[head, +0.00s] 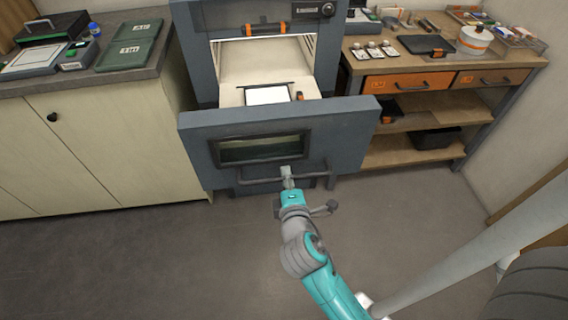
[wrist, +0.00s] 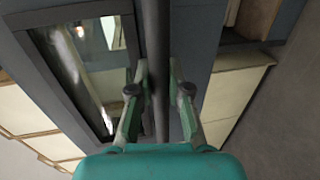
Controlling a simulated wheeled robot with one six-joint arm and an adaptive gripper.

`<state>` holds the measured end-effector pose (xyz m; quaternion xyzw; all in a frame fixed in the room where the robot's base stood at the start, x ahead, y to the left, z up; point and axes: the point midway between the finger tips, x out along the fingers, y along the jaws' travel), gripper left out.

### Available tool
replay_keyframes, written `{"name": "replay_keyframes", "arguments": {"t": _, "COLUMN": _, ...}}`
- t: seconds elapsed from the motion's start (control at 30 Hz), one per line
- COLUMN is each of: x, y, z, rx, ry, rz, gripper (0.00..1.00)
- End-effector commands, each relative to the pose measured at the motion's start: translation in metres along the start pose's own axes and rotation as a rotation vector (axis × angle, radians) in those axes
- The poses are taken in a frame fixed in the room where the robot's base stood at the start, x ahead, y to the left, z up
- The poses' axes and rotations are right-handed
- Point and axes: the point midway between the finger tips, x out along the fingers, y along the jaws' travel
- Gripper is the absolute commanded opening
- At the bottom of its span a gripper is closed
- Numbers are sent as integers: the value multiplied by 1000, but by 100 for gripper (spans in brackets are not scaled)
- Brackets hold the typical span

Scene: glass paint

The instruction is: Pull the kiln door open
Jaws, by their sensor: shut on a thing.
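A small window (head: 260,149) sits in the door. A dark bar handle (head: 255,181) runs across the door below the window. My gripper (head: 287,174) is at the middle of this handle. In the wrist view the handle (wrist: 158,40) runs between the two fingers of my gripper (wrist: 160,85), which are shut on it. A white slab (head: 268,95) lies at the chamber's mouth.
A cream cabinet (head: 100,140) with a dark countertop stands left of the kiln. A wooden workbench (head: 440,62) with orange drawers and lower shelves stands to the right. The grey floor (head: 130,260) in front is clear.

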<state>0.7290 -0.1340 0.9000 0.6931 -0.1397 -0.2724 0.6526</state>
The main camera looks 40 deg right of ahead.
Motion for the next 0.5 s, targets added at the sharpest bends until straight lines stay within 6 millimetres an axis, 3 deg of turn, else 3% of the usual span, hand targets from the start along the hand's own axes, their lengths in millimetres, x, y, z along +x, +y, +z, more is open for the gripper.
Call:
{"name": "replay_keyframes", "arguments": {"t": 0.2, "x": -11, "y": -3, "z": -1, "rx": -1, "ry": 2, "rz": -1, "gripper": 0}}
{"name": "replay_keyframes", "arguments": {"t": 0.5, "x": -11, "y": -3, "z": -1, "rx": 0, "ry": 2, "rz": -1, "gripper": 0}}
